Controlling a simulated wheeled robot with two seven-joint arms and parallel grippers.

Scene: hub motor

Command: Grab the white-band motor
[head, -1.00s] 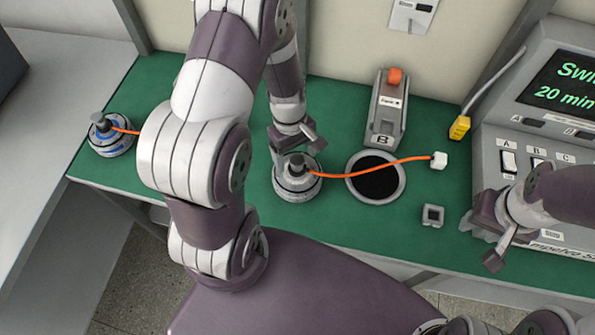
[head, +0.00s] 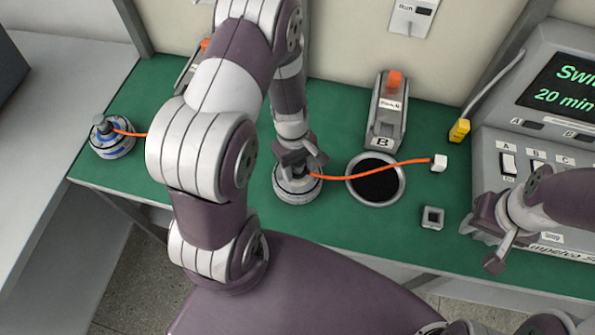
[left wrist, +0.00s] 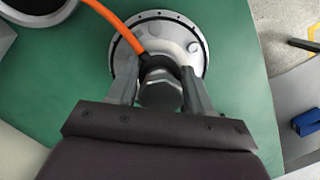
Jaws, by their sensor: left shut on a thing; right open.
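The white-band motor (head: 297,189) is a grey, round hub motor standing upright on the green mat, with an orange cable leading right to a white plug (head: 439,163). My left gripper (head: 299,165) is over it and shut on its dark top shaft. In the left wrist view the two fingers (left wrist: 160,95) sit on either side of the shaft of the motor (left wrist: 186,38). My right gripper (head: 485,240) is open and empty at the right, in front of the control box.
A blue-marked motor (head: 111,138) stands at the left end of the green mat (head: 240,255). A round dark-centred fixture (head: 376,182), a clamp marked B (head: 387,115), a small square socket (head: 432,217), a yellow connector (head: 459,130) and a control box (head: 545,130) lie to the right.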

